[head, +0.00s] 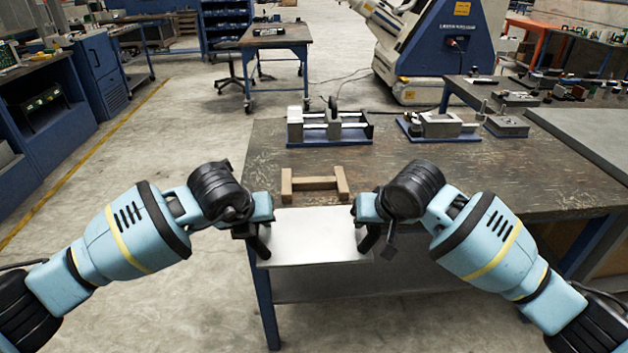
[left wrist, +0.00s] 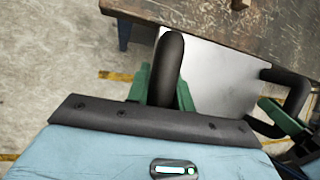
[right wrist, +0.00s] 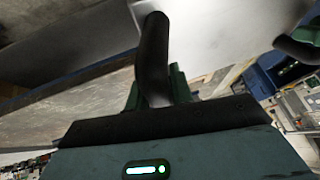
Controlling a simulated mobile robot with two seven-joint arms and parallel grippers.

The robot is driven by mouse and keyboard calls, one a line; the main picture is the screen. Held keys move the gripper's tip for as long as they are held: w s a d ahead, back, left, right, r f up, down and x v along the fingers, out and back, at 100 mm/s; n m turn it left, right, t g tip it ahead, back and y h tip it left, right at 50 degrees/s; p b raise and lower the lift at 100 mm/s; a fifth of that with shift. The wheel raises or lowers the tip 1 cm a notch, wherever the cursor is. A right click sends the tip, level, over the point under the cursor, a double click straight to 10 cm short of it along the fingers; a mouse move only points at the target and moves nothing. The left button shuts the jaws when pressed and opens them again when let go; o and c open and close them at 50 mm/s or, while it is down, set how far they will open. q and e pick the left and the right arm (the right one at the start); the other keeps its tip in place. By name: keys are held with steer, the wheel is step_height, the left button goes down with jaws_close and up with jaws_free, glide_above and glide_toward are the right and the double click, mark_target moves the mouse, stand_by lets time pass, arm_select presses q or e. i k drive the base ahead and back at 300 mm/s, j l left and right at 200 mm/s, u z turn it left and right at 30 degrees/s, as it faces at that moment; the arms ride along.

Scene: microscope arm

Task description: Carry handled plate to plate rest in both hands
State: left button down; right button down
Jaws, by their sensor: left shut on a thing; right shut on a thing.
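The handled plate (head: 312,238) is a flat silver sheet with a black handle at each side. It is held about level in front of the table's near edge. My left gripper (head: 260,240) is shut on its left handle (left wrist: 168,70), and my right gripper (head: 368,238) is shut on its right handle (right wrist: 153,60). The wooden plate rest (head: 314,183), two blocks joined by a bar, stands on the table just beyond the plate. The plate's bare surface also shows in the left wrist view (left wrist: 215,75) and right wrist view (right wrist: 215,30).
The worn dark table (head: 450,190) has free room right of the rest. Behind it stand a grey fixture on a blue base (head: 330,128), a second fixture (head: 440,125) and a grey block (head: 506,126). A grey-topped bench (head: 590,140) adjoins at right.

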mark_target(314, 179)
steer(key=i, duration=0.95)
